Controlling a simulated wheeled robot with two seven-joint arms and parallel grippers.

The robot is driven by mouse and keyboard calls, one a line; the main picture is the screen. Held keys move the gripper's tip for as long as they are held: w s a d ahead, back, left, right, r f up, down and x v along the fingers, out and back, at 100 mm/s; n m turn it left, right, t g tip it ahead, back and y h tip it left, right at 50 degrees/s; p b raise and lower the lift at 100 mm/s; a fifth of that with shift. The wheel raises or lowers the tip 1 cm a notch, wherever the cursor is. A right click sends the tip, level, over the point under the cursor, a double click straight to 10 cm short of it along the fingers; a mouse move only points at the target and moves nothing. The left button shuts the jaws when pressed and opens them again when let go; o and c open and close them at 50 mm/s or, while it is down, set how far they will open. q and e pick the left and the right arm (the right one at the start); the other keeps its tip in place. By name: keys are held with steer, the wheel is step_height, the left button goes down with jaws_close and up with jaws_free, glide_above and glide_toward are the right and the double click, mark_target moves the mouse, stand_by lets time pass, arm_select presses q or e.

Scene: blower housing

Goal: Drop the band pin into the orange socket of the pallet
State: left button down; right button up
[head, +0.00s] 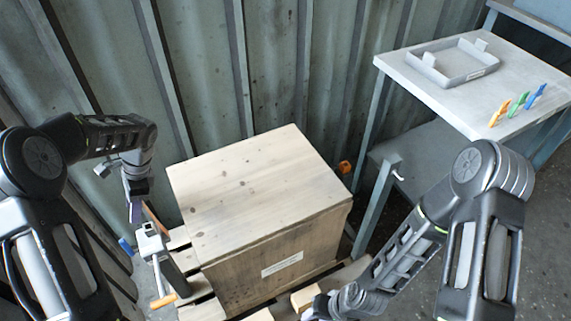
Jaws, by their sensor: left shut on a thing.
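My left gripper (143,212) points down at the left of the wooden crate, shut on a thin brownish piece (157,222), which I take for the band pin. It is small and partly hidden, so its shape is unclear. A small orange block (345,167), likely the orange socket, shows beyond the crate's right back edge, well away from my left gripper. The pallet (197,288) lies under the crate and is mostly hidden. My right arm is at the lower right; its gripper (340,301) is near the bottom edge and its jaws cannot be made out.
The large closed crate (258,190) fills the middle. A grey post with a pale head (152,245) and an orange handle (163,301) stands at its left; a blue piece (126,246) is beside it. The table (420,85) holds a grey tray (452,66) and coloured pieces (518,102).

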arm_select(q)
steer(key=d+n+p, duration=0.1)
steer(key=d+n, duration=0.1)
steer(key=d, duration=0.2)
steer(key=d+n+g+h+p, duration=0.1)
steer(key=d+n+p, duration=0.1)
steer(key=d, duration=0.2)
steer(key=w+d+r+n+g+p, duration=0.1)
steer(key=d+n, duration=0.1)
steer(key=d, duration=0.2)
steer(key=shift+d+h, duration=0.1)
steer(key=shift+h, duration=0.3)
steer(key=d+n, duration=0.2)
steer(key=d, duration=0.1)
steer(key=d+n+h+p, duration=0.1)
steer(key=d, duration=0.2)
steer(key=d+n+h+p, duration=0.1)
steer(key=d+n, duration=0.1)
steer(key=d, duration=0.1)
steer(key=shift+s+d+r+n, duration=0.1)
steer(key=shift+s+r+n, duration=0.2)
steer(key=shift+s+r, duration=0.05)
steer(key=shift+d, duration=0.1)
